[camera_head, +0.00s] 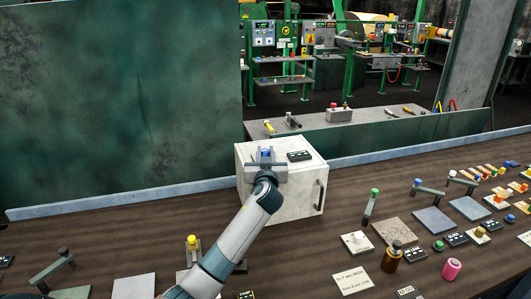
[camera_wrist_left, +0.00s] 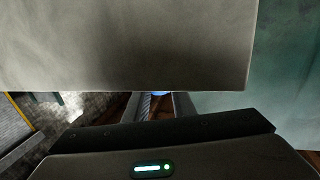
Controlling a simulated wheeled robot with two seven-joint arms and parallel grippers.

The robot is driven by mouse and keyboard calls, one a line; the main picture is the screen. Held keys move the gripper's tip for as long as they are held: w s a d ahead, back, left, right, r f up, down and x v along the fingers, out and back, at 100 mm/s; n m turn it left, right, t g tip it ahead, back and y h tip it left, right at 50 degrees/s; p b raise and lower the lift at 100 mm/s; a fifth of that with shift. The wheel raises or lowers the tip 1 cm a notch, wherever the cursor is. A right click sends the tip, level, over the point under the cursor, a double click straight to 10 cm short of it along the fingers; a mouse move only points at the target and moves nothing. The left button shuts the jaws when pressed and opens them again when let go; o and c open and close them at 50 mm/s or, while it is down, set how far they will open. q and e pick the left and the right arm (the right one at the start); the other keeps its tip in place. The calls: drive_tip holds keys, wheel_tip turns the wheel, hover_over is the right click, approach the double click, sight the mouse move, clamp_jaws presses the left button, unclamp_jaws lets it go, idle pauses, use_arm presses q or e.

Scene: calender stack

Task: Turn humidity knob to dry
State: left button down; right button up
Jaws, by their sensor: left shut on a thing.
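A white box (camera_head: 268,201) with a dark handle on its right side stands on the brown workbench. My left gripper (camera_head: 266,158) is at the upper front edge of the box, shut on the blue knob. In the left wrist view, a sliver of blue (camera_wrist_left: 161,93) shows between the fingers (camera_wrist_left: 163,105), mostly hidden by a pale surface above. My right gripper is not in view.
Several levers, plates and coloured knobs crowd the bench (camera_head: 455,272) on the right. A yellow-topped lever (camera_head: 192,243) stands near my left forearm. A green panel (camera_head: 120,100) rises behind on the left. Bench left of the box is mostly clear.

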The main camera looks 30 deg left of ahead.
use_arm(q)
drive_tip(key=m+t+h+p, duration=0.1)
drive_tip(key=m+h, duration=0.1)
drive_tip(key=h, duration=0.1)
drive_tip(key=m+t+h+p, duration=0.1)
drive_tip(key=m+h, duration=0.1)
drive_tip(key=h, duration=0.1)
drive_tip(key=shift+s+a+r+t, duration=0.1)
drive_tip(key=shift+a+r+t, duration=0.1)
drive_tip(key=shift+t, duration=0.1)
drive_tip(key=m+h+p, duration=0.1)
drive_tip(key=m+h, duration=0.1)
drive_tip(key=h, duration=0.1)
drive_tip(key=shift+f, duration=0.1)
drive_tip(key=shift+a+m+h, duration=0.1)
drive_tip(key=shift+m+h, duration=1.3)
drive_tip(key=shift+h, duration=0.7)
drive_tip(key=shift+m+g+h+b, duration=0.45)
drive_tip(key=shift+m+h, duration=0.75)
drive_tip(key=shift+h, duration=0.6)
drive_tip(key=shift+m+g+h, duration=0.45)
drive_tip(key=shift+m+h, duration=0.25)
drive_tip(key=shift+h, duration=0.3)
drive_tip(key=c, duration=1.5)
unclamp_jaws()
drive_tip(key=shift+f, duration=0.15)
